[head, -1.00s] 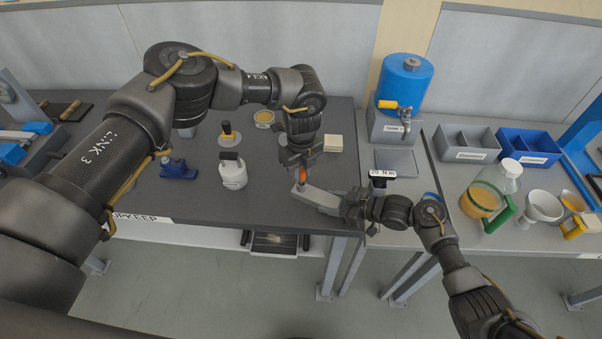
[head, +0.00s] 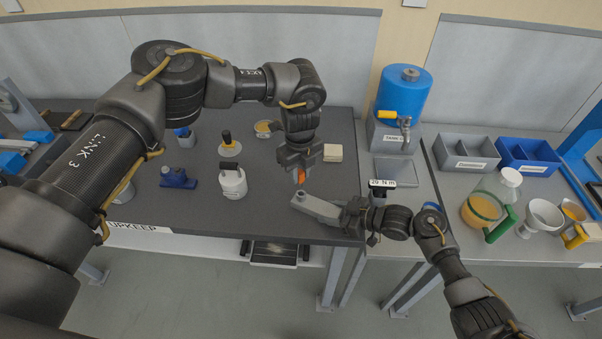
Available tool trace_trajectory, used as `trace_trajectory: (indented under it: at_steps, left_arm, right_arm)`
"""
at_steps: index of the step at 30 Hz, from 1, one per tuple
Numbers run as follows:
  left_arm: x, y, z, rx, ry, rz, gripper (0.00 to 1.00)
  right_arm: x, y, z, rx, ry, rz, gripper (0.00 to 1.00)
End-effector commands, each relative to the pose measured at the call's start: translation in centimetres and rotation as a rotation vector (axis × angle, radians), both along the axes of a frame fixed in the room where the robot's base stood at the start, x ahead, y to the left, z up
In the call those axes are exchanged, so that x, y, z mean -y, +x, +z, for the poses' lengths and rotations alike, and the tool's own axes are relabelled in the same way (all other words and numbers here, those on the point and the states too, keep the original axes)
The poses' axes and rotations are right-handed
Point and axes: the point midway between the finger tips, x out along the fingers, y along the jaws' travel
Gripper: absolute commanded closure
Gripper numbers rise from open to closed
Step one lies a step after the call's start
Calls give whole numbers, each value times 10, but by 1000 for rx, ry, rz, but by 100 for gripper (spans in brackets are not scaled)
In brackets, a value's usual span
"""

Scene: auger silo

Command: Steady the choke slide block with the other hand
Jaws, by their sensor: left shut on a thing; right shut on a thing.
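The choke slide block (head: 318,207) is a light grey bar with a small round mark or hole near its left end. My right gripper (head: 347,214) is shut on its right end and holds it near the front edge of the bench. My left gripper (head: 299,165) points down above the bar's left end. It is shut on a small orange-handled thing (head: 301,175), mostly hidden by the fingers. The orange thing's lower end is just above the bar's left end; I cannot tell whether they touch.
A white canister (head: 232,182), a blue tool (head: 178,178) and a yellow-black tool (head: 228,142) stand left on the dark bench (head: 270,215). A cream block (head: 333,153) lies behind my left gripper. A blue tank (head: 405,95) and jug (head: 480,208) stand right.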

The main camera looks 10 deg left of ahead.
Motion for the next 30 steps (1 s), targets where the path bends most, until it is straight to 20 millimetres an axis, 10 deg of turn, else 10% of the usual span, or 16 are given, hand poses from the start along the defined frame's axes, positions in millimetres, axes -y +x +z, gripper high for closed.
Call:
trace_trajectory:
  at_steps: [30]
  left_arm:
    - [-70,25,37,1,-1,1,100]
  right_arm:
    - [2,-2,-5,-8,-8,0,87]
